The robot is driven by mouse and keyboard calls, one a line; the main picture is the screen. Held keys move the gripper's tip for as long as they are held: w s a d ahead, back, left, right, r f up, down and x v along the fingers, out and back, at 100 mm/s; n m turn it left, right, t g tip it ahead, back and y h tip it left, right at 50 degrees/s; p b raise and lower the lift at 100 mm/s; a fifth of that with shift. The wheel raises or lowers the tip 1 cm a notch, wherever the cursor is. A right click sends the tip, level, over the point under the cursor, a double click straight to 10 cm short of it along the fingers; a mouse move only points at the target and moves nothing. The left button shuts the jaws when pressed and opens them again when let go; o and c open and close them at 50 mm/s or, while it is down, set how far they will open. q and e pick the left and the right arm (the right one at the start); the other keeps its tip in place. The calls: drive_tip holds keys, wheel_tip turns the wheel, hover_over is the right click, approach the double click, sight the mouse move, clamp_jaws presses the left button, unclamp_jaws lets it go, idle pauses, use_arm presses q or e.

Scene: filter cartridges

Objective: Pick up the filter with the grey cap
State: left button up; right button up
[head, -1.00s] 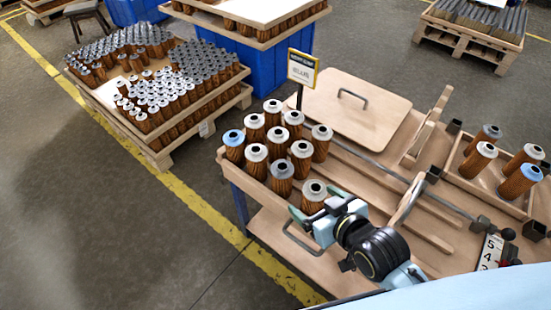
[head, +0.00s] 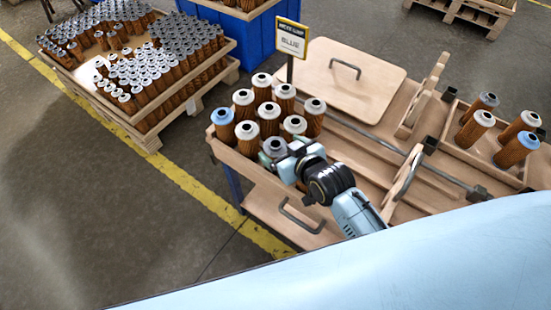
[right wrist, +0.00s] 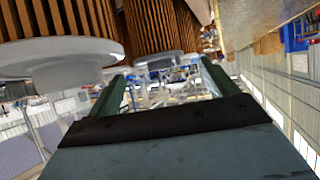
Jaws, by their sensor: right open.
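The filter with the grey cap (head: 275,147) stands at the front of the group in the cart's left tray, brown and pleated. My right gripper (head: 283,152) is open at its cap, with a pale green fingertip at its left side. In the right wrist view, a grey-capped filter (right wrist: 165,62) shows between the dark green fingers (right wrist: 165,82). Contact cannot be told. A second filter (right wrist: 60,52) looms large at the left there. The gripper and wrist hide part of the tray's front corner. My left gripper is not in view.
White-capped filters (head: 269,111) and a blue-capped one (head: 222,117) stand close behind. A sign (head: 291,38) reads BLUE. A tray (head: 457,150) at the right holds several filters. A handled lid (head: 350,90) lies behind. A loaded pallet (head: 150,138) stands at the left.

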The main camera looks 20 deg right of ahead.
drive_tip(key=shift+x, duration=1.1)
drive_tip(key=shift+f, duration=0.1)
drive_tip(key=c, duration=1.3)
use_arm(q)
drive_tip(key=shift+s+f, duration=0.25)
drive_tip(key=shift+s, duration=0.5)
use_arm(e)
drive_tip(key=shift+w, duration=0.1)
drive_tip(key=shift+c, duration=0.5)
